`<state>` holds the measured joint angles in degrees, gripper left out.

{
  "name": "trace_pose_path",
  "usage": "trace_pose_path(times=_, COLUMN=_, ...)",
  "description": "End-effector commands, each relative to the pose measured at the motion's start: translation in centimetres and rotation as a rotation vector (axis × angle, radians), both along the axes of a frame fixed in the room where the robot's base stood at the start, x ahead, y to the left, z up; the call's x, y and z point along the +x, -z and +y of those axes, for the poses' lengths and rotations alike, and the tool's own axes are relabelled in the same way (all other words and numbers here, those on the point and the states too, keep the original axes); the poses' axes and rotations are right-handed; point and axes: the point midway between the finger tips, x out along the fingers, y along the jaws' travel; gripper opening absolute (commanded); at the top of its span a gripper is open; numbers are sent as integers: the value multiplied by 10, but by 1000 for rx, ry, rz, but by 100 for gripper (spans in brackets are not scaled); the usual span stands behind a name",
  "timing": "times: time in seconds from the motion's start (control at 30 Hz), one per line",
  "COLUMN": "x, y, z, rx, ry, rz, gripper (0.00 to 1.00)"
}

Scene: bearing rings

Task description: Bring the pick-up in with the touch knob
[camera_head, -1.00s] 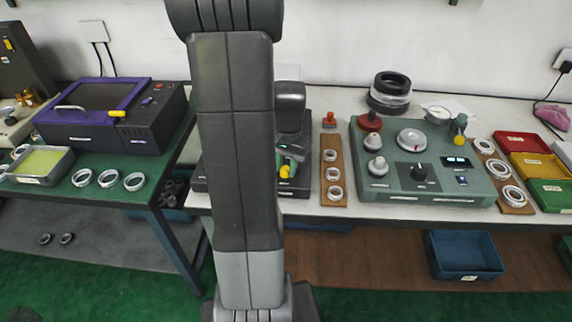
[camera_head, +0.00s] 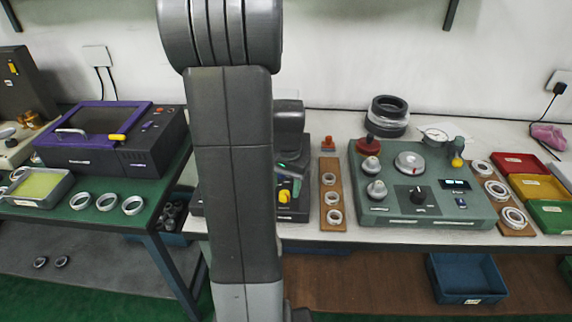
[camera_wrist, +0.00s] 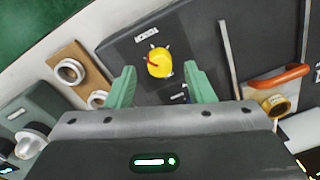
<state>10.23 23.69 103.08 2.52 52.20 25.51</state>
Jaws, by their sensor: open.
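A green-grey bench unit (camera_head: 400,212) stands on the right table with several knobs. It has pale knobs (camera_head: 377,190), a red-topped knob (camera_head: 370,145), a black knob (camera_head: 418,196) and a grey part with a yellow end (camera_head: 458,155). My gripper (camera_wrist: 161,86) is open and empty in the wrist view. A yellow knob with a red pointer (camera_wrist: 160,62) on a dark unit (camera_wrist: 190,30) shows between and beyond its green fingers.
A wooden strip with rings (camera_head: 331,215) lies between the dark and green-grey units. An orange handle (camera_wrist: 280,76) stands right of the fingers. Coloured bins (camera_head: 520,164) stand at far right. A purple-lidded machine (camera_head: 105,130) stands on the left table.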

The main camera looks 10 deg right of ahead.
Motion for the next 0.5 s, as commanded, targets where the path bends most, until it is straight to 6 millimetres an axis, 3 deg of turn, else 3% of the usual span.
trace_pose_path(times=0.3, x=-1, y=-74, z=-3, rx=-2, ry=0, rz=-6, gripper=48)
trace_pose_path(times=0.5, x=-2, y=-108, z=-4, rx=-1, ry=1, rz=-4, gripper=48)
